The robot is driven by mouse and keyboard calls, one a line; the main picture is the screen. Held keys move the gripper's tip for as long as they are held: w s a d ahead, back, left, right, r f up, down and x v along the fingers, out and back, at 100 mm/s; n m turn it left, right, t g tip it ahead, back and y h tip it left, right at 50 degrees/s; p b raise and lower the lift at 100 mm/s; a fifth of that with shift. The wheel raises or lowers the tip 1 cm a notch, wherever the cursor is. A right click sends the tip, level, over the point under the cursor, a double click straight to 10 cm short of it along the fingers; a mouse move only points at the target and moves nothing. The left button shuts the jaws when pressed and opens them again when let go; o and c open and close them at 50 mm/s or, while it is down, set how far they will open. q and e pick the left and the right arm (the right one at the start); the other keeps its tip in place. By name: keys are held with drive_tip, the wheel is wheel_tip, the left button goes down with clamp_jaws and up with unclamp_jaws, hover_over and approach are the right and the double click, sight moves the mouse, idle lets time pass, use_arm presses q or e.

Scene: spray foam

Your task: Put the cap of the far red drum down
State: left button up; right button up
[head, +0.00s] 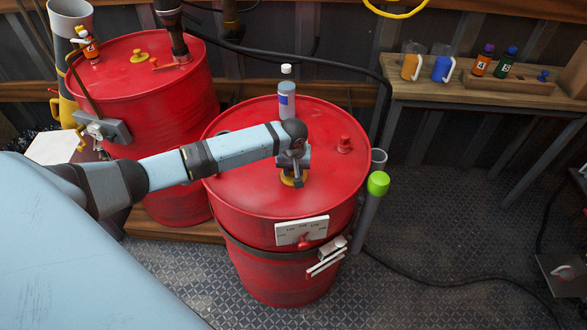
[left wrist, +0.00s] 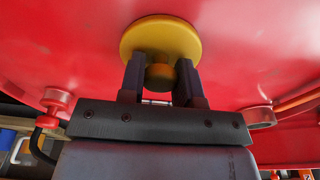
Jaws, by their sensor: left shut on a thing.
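Two red drums stand here: a nearer drum (head: 245,190) in the middle and a farther drum (head: 125,85) at the back left. My left gripper (head: 291,168) is over the nearer drum's lid, pointing down. It is shut on the stem of a yellow cap (left wrist: 160,40), whose wide disc is against the red lid; the cap also shows in the head view (head: 292,181). Whether the disc touches the lid I cannot tell. The farther drum has a small yellow cap-like piece (head: 139,56) on its lid. My right gripper is not in view.
A spray bottle (head: 287,98) stands at the nearer drum's back edge, and a red knob (head: 344,144) on its lid. A green-topped tube (head: 372,205) is at its right side. A bench (head: 480,100) with bottles and mugs is at the right.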

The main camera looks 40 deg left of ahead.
sight(293, 172)
use_arm(q)
drive_tip(key=shift+f, duration=0.1)
drive_tip(key=o, duration=0.9)
wheel_tip(293, 172, up, 12)
drive_tip(key=s, duration=0.1)
drive_tip(key=shift+d, duration=0.35)
drive_tip(key=shift+s+d, duration=0.1)
drive_tip(key=shift+s, duration=0.05)
